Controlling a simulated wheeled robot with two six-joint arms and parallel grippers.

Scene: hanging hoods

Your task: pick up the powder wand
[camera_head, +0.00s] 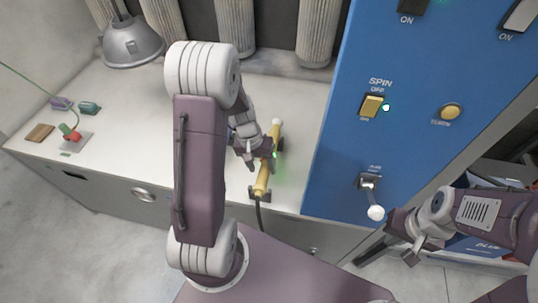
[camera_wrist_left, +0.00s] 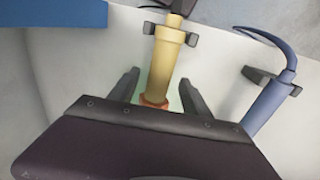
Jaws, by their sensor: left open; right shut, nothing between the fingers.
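The powder wand (camera_head: 262,179) is a yellow tube lying along the front of the white counter, with a pale tip at its far end and a dark hose at its near end. Black brackets hold it. In the left wrist view the wand (camera_wrist_left: 168,62) runs up the middle, with an orange-red band partly hidden by my gripper body. My left gripper (camera_head: 265,150) is open above the wand; its fingers (camera_wrist_left: 158,92) stand on either side of the tube, apart from it. My right gripper (camera_head: 402,240) is shut and empty at the right, by the blue panel.
A blue wand (camera_wrist_left: 268,106) lies beside the yellow one in the wrist view. The blue switch panel (camera_head: 335,150) stands right of the wand, with a white-knobbed lever (camera_head: 375,212) near my right gripper.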

